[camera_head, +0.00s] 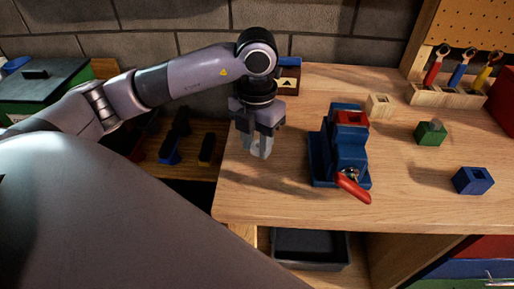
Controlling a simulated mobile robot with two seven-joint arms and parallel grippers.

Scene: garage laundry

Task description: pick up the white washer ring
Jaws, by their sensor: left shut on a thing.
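My left gripper (259,151) hangs from its arm with its fingers pointing down, over the left part of the wooden bench top (290,210). It is to the left of the blue vise. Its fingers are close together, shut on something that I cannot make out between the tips. I cannot pick out a white washer ring anywhere on the bench; the fingers may hide it. My right gripper is not in view.
A blue vise (348,150) with a red handle (352,188) stands right of the gripper. A wooden block (379,105), a green block (430,133) and a blue block (473,181) lie farther right. A tool rack (447,96) stands behind. The bench front is clear.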

